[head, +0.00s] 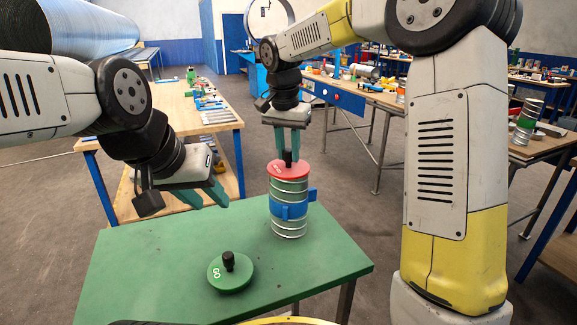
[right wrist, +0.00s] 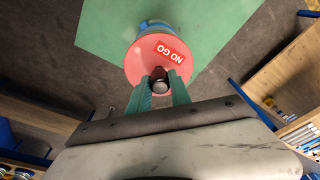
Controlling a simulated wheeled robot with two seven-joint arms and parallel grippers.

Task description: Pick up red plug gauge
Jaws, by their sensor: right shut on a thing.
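The red plug gauge (head: 287,170) sits at the top of an upright spiral duct (head: 289,220) on the green table; I cannot tell how deep it reaches inside. In the right wrist view its red disc (right wrist: 146,62) carries a "NO GO" label. My right gripper (head: 289,154) is above it, shut on its black knob, which also shows between the fingers in the right wrist view (right wrist: 160,86). A green gauge (head: 231,273) with a black knob lies on the table's front part. My left gripper (head: 208,196) is empty, its green fingers apart above the table's back left.
A blue clamp (head: 291,204) wraps the duct. The green table (head: 150,270) is bare on its left and right front. A wooden bench (head: 180,112) with tools stands behind at left, and more cluttered benches stand at right.

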